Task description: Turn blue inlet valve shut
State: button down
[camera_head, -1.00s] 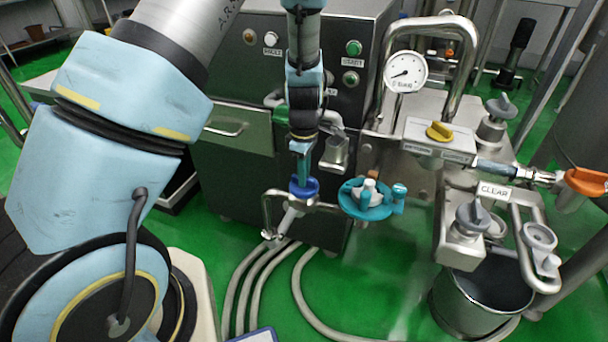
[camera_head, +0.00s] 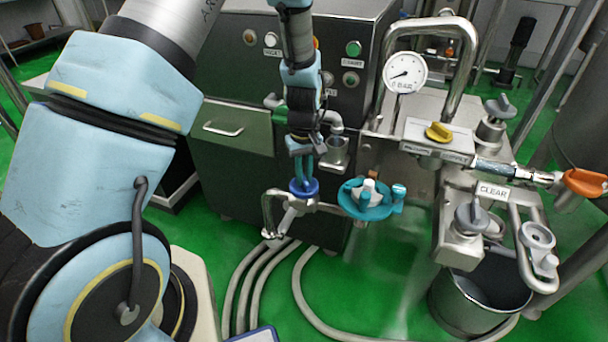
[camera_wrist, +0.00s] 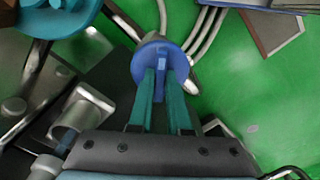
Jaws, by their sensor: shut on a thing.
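The blue inlet valve (camera_head: 304,188) has a round blue knob on a metal pipe fitting, left of the teal handwheel in the head view. It also shows in the wrist view (camera_wrist: 160,47), with a raised bar across its face. My gripper (camera_head: 303,178) comes down on it from above. In the wrist view my gripper's two teal fingers (camera_wrist: 161,73) are shut on the knob's bar, one on each side. The fingertips partly hide the bar and the knob's lower part.
A teal handwheel valve (camera_head: 368,198) stands close to the right of the blue valve. A pressure gauge (camera_head: 405,72), a yellow knob (camera_head: 439,131) and an orange handle (camera_head: 586,182) are farther right. A metal bucket (camera_head: 462,312) stands at lower right. Hoses (camera_head: 262,285) run over the green floor.

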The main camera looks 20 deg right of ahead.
aim_at(304, 178)
jog(key=m, duration=0.4)
jog(key=shift+m, duration=1.9)
jog(key=c, duration=0.9)
grip_release()
jog(key=shift+o, duration=0.2)
jog(key=shift+r, duration=0.1)
notch_tip(304, 178, up, 11)
jog(key=shift+f+b, duration=0.2)
jog(key=shift+b, duration=0.1)
jog(key=shift+a, duration=0.1)
